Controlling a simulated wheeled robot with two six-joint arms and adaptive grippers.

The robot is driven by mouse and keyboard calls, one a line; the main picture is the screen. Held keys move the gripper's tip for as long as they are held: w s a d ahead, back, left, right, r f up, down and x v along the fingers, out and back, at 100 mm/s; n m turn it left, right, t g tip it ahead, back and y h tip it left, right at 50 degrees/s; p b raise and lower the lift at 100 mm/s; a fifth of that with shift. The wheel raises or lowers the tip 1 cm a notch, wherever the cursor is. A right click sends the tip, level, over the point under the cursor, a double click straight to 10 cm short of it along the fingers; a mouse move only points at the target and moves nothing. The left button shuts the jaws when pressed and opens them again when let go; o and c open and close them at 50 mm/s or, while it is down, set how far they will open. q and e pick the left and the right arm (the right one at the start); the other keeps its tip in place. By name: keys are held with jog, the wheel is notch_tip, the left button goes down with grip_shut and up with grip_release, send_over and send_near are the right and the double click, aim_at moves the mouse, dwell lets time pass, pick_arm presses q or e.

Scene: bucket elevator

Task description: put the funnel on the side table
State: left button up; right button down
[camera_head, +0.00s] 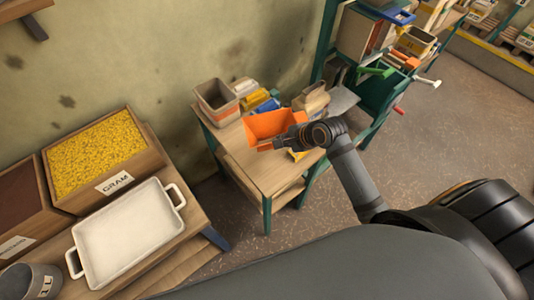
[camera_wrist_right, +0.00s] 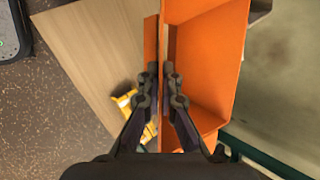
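The orange funnel (camera_head: 268,125) is over the right part of the wooden side table (camera_head: 258,172) with teal legs. My right gripper (camera_head: 288,136) is at its near right side. In the wrist view the funnel (camera_wrist_right: 205,65) fills the upper middle, with the tabletop (camera_wrist_right: 85,45) below it at left. There my right gripper (camera_wrist_right: 161,82) has its two fingers close together on either side of an upright orange wall, shut on the funnel. I cannot tell whether the funnel touches the tabletop. My left gripper is out of view.
A grey-brown bin (camera_head: 217,103) and several small packs stand along the table's back. A yellow item (camera_wrist_right: 128,102) lies beside the funnel. The table's front left is clear. Teal machinery (camera_head: 375,95) stands at right. A white tray (camera_head: 125,232) and grain box (camera_head: 100,155) are at left.

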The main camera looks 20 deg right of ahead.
aim_at(266, 149)
jog(key=a+f, duration=0.1)
jog(key=w+a+f, duration=0.1)
jog(key=f, duration=0.1)
jog(key=a+f, duration=0.1)
jog(key=shift+w+a+f, duration=0.25)
jog(key=shift+a+f, duration=0.15)
notch_tip(266, 149, down, 3)
jog(key=shift+a+f+p, duration=0.1)
jog(key=shift+a+p, duration=0.05)
jog(key=shift+p, duration=0.5)
jog(key=shift+w+f, duration=0.1)
jog(key=shift+f, duration=0.15)
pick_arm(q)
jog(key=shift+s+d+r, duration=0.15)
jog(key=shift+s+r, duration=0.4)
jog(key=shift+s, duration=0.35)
pick_arm(e)
jog(key=c, duration=1.5)
grip_release()
jog(key=v, duration=1.2)
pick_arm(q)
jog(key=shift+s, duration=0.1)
